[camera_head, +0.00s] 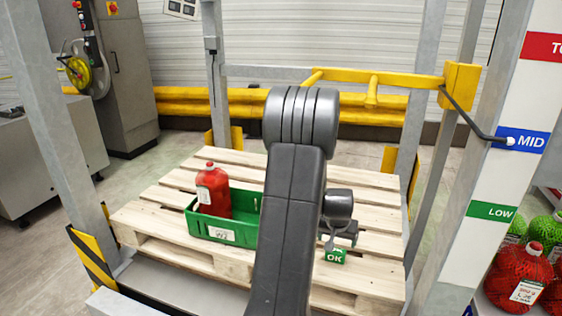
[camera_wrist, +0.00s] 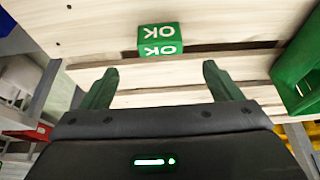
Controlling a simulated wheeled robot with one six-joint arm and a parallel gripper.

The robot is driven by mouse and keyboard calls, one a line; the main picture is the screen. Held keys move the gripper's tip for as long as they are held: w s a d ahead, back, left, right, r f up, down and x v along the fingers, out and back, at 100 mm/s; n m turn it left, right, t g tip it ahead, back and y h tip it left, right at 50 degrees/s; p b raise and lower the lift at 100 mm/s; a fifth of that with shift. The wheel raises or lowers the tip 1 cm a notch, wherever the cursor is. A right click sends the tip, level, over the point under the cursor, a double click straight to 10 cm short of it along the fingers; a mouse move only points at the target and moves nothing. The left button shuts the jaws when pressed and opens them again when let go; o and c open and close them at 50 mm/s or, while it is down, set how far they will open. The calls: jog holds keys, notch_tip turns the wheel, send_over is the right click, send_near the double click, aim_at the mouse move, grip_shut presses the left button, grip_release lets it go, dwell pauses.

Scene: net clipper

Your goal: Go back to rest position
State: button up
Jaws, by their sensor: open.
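My gripper (camera_wrist: 153,88) is open and empty in the wrist view, its two green fingers apart. A green OK block (camera_wrist: 160,40) lies on the wooden pallet (camera_wrist: 100,25) just beyond the fingertips, apart from them. In the head view the OK block (camera_head: 335,256) sits on the pallet (camera_head: 150,213), right of my arm and just below my gripper. The fingers are hard to make out in the head view. My arm covers the middle of the pallet there.
A green crate (camera_head: 258,204) holding a red bottle (camera_head: 213,190) stands on the pallet, left of my arm; its edge shows in the wrist view (camera_wrist: 298,70). Grey posts (camera_head: 70,130) flank the pallet. A yellow bar (camera_head: 380,78) crosses behind. Red netted goods (camera_head: 520,275) are at lower right.

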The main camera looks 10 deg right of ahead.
aim_at(336, 251)
jog(key=b+x, duration=0.3)
jog(key=x, duration=0.7)
jog(key=shift+f, duration=0.35)
jog(key=shift+r+p, duration=0.75)
jog(key=shift+r, duration=1)
